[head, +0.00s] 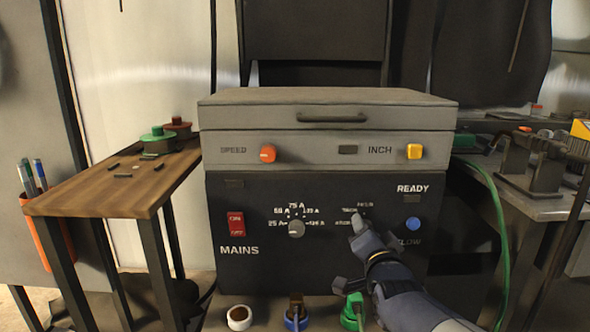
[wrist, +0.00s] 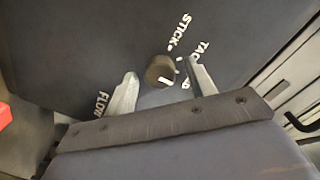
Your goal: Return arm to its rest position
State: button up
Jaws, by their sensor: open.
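My gripper (head: 350,250) is in front of the lower right of the dark machine panel (head: 270,192), its arm coming in from the bottom right. In the wrist view my gripper (wrist: 161,74) is open, one finger on each side of a round dark selector knob (wrist: 158,71). The knob has a white mark, with STICK and a partly hidden TAC label beside it. Gaps show between the knob and both fingers. I cannot tell how deep the fingers reach. In the head view the hand covers much of the area around this knob.
Coloured connectors, including a green one (head: 352,312), lie low in front, near my arm.

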jog(key=shift+w, duration=0.2)
jog(key=s+p, duration=0.3)
jog(key=s, duration=0.7)
jog(key=w+n+p, duration=1)
jog(key=n+p, duration=0.2)
jog(key=n, duration=0.5)
jog(key=shift+a+n+h, duration=0.15)
jog(key=shift+n+h, duration=0.15)
dwell(0.8)
jog(key=shift+s, duration=0.15)
dwell(0.3)
